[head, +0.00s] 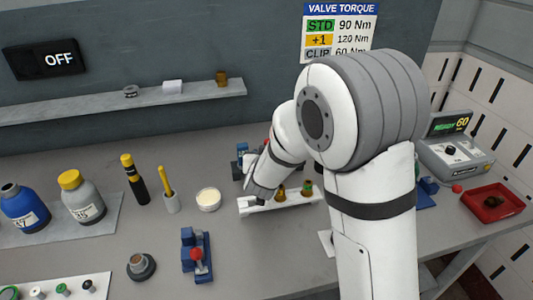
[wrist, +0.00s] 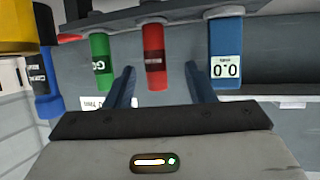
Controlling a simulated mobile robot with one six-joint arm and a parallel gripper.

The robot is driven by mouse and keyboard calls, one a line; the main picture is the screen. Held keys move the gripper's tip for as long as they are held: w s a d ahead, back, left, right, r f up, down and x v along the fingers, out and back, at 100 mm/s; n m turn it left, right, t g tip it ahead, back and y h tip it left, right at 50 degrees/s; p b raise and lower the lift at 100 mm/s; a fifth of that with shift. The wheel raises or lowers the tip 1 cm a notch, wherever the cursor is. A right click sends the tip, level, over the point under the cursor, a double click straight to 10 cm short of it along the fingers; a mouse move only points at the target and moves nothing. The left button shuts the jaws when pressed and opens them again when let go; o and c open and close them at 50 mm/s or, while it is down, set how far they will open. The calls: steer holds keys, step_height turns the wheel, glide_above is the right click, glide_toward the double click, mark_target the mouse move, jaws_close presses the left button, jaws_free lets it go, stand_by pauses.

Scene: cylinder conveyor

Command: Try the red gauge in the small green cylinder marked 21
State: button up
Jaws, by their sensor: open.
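In the wrist view the red gauge (wrist: 153,55) hangs upright from a grey rack, between a green gauge (wrist: 102,60) and a blue device reading 0.0 (wrist: 226,48). My gripper (wrist: 163,85) is open and empty, with its two fingers below and to either side of the red gauge in the picture. I cannot tell whether they touch it. In the head view my gripper (head: 258,190) is over the rear middle of the bench, and my arm hides much of that area. Small green-topped cylinders (head: 62,289) stand at the lower left; no 21 is readable.
A blue bottle (head: 25,212) and a yellow-capped grey bottle (head: 85,200) stand at left. A blue fixture with a red knob (head: 196,254) is at front centre. A white tray (head: 288,201) lies beside my gripper. A red tray (head: 492,203) is at right.

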steer(key=x, duration=0.2)
steer(key=p+x, duration=0.1)
steer(key=x, duration=0.3)
steer(key=shift+w+d, duration=0.3)
steer(key=shift+c, duration=0.2)
jaws_close()
